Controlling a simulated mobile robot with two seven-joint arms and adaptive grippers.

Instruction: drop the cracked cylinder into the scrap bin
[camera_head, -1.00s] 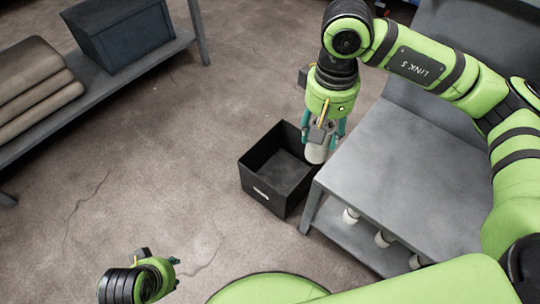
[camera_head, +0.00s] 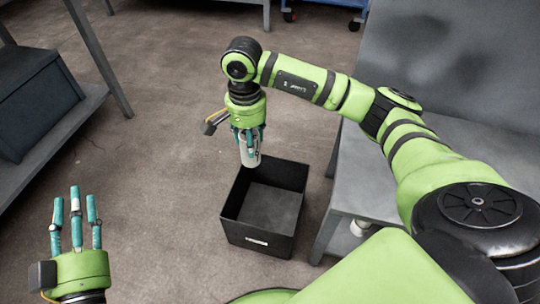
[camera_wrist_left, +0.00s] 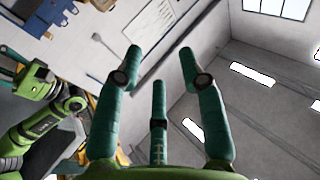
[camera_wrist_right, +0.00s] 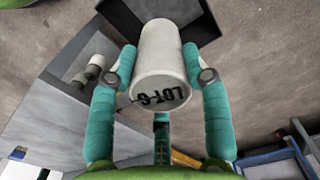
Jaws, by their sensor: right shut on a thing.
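A pale cylinder (camera_head: 250,155) is held by my right gripper (camera_head: 248,142), whose fingers are shut around it. In the right wrist view the cylinder (camera_wrist_right: 161,62) fills the grip and shows dark lettering that reads "LOT-C" or similar; I see no crack on the side shown. The black open bin (camera_head: 270,200) stands on the floor, and its inside looks empty. The cylinder hangs near the bin's back left edge in the head view, above rim height. My left gripper (camera_head: 75,205) is open and empty, fingers pointing up; they also show in the left wrist view (camera_wrist_left: 160,65).
A dark box (camera_head: 35,100) sits on a shelf at the left. A blue cart (camera_head: 335,5) is at the back. Floor left of the bin is clear.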

